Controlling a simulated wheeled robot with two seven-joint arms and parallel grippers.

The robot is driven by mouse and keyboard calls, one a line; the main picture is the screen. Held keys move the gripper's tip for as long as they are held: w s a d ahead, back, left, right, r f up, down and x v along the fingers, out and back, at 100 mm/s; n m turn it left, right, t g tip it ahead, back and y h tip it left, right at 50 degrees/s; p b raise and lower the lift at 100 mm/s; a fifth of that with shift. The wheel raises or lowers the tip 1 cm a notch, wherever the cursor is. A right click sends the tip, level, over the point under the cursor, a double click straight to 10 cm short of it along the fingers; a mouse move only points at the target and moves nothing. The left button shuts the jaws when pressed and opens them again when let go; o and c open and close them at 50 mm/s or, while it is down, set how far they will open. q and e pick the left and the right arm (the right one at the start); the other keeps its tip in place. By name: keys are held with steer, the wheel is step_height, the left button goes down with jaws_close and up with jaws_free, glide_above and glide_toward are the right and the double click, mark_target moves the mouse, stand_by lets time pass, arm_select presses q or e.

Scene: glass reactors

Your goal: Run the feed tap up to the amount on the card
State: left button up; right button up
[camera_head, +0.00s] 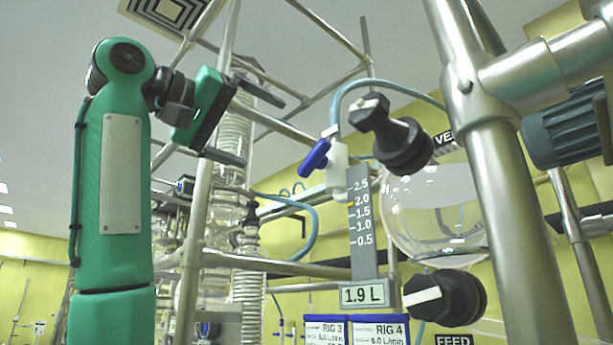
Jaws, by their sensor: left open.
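My left gripper (250,125) is open and empty at upper left, its fingers pointing right, left of the blue-handled valve (315,157) in the picture. The feed tap (462,298) is a black knob with a white bar at lower right, above a partly cut-off FEED label (455,341). The card (363,295) reads 1.9 L. Above it stands a grey scale (364,252) marked 0.5 to 2.5, with a small yellow mark near 2.0. The round glass vessel (430,205) is partly hidden by the knobs and frame; no liquid level can be made out.
Another black knob (403,147) sits by a partly hidden label starting VE (444,138). Thick metal posts (490,150) stand at right, with a motor (567,128). Blue-edged signs (378,331) read RIG 3 and RIG 4. A blue hose (390,85) arches above the valve.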

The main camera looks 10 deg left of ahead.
mark_target(308, 154)
arm_select(q)
steer(key=p+x, duration=0.5)
steer(key=x, duration=0.8)
steer(key=shift+r, duration=0.1)
steer(key=shift+w+d, duration=0.25)
steer(key=shift+w, duration=0.1)
steer(key=c, duration=1)
